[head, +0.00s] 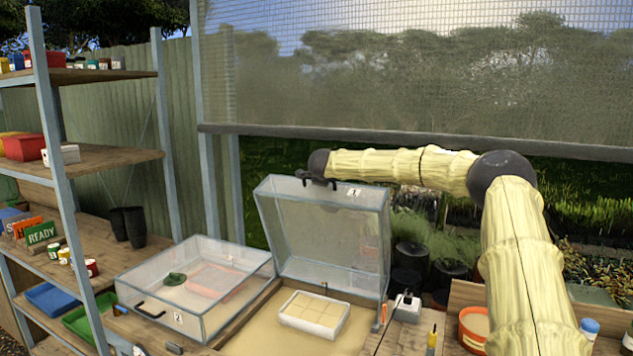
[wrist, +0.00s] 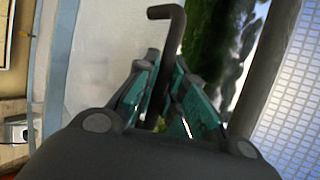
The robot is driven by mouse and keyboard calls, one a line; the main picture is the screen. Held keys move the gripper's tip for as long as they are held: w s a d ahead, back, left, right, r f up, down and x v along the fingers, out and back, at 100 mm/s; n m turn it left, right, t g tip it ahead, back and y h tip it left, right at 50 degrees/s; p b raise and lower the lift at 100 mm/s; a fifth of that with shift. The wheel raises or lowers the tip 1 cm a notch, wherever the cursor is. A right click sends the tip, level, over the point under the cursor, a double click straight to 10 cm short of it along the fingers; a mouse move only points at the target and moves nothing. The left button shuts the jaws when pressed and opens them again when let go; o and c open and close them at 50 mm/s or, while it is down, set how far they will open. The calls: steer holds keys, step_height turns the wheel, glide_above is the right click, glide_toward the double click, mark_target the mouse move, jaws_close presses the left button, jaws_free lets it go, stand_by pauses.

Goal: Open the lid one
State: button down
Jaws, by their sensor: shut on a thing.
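The clear lid labelled 1 (head: 330,238) stands raised, close to upright, at the back of its wooden bed. My gripper (head: 318,181) is at the lid's top edge, at its dark handle. In the wrist view my gripper (wrist: 165,100) has its teal-padded fingers closed around the dark bent handle (wrist: 172,40). Part of the clear lid (wrist: 95,65) shows to the left of the fingers. Below the raised lid, a white tray with square cells (head: 314,315) sits in the uncovered bed.
A second clear lid labelled 2 (head: 195,283) is down at the left, with a green item and a pinkish tray under it. A shelf rack (head: 60,150) stands at the far left. A white socket box (head: 406,306) and an orange pot (head: 474,325) are at the right.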

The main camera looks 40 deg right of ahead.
steer(key=c, duration=1.8)
jaws_free()
steer(key=shift+o, duration=0.2)
steer(key=shift+s+a, duration=0.1)
steer(key=v, duration=1.1)
steer(key=shift+s+a, duration=0.2)
steer(key=shift+s, duration=0.1)
steer(key=shift+r, duration=0.2)
